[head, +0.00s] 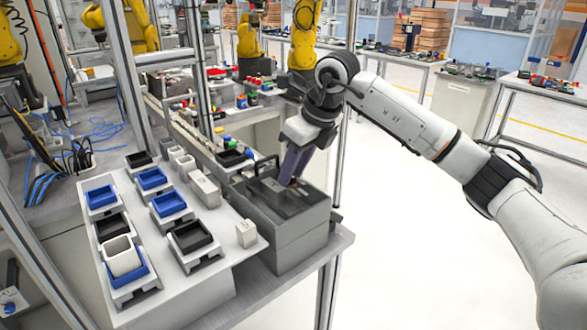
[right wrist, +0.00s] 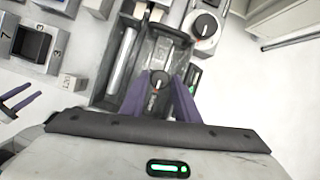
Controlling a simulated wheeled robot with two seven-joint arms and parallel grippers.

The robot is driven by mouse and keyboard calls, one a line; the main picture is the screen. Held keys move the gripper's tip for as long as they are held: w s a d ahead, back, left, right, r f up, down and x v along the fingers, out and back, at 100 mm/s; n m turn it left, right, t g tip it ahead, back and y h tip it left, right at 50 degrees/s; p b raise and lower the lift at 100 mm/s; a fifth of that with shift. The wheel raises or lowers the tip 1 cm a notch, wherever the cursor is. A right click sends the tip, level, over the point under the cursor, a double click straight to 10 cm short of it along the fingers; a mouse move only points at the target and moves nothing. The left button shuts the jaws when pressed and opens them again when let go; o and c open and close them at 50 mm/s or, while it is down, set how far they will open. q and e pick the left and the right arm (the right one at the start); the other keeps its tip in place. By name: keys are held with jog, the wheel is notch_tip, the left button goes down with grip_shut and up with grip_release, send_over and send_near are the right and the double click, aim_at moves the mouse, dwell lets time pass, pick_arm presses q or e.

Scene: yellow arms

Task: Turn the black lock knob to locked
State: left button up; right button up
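A black round knob (right wrist: 159,80) with a light pointer mark is on top of the grey box in the right wrist view. My right gripper (right wrist: 161,84) has its two purple fingers on either side of this knob, with small gaps showing; whether they touch it is unclear. In the head view my right gripper (head: 292,177) points down at the top of the grey box (head: 300,240) and hides the knob. Two purple fingertips, apparently my left gripper (right wrist: 20,100), show apart and empty at the left edge of the right wrist view.
Another black dial (right wrist: 205,26) lies beyond the knob at the upper right. A dark panel with green lights (right wrist: 193,76) is right of the fingers. A small white block (head: 246,233) and a white board with blue and black bins (head: 190,237) stand left of the box.

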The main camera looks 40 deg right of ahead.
jog(key=c, duration=0.6)
jog(key=shift+d+n, duration=0.1)
jog(key=shift+n, duration=0.2)
jog(key=n+p, duration=0.1)
jog(key=n+y, duration=0.1)
jog(key=shift+w+d+r+n+g+p, duration=0.1)
jog(key=shift+r+n+g+p, duration=0.05)
jog(key=shift+n+g+p, duration=0.2)
jog(key=n+y, duration=0.1)
jog(key=n, duration=0.1)
jog(key=shift+w+n+g, duration=0.1)
jog(key=shift+n+g, duration=0.15)
jog(key=shift+n, duration=0.1)
jog(key=n, duration=0.2)
jog(key=n+g, duration=0.1)
jog(key=n, duration=0.1)
jog(key=n+g+y, duration=0.1)
jog(key=n, duration=0.1)
jog(key=shift+w+d, duration=0.15)
jog(key=shift+w, duration=0.1)
jog(key=n+g, duration=0.1)
jog(key=n, duration=0.2)
jog(key=n+g, duration=0.1)
jog(key=n, duration=0.1)
jog(key=shift+w+n, duration=0.2)
jog(key=shift+n, duration=0.2)
jog(key=o, duration=1.1)
jog(key=shift+c, duration=0.2)
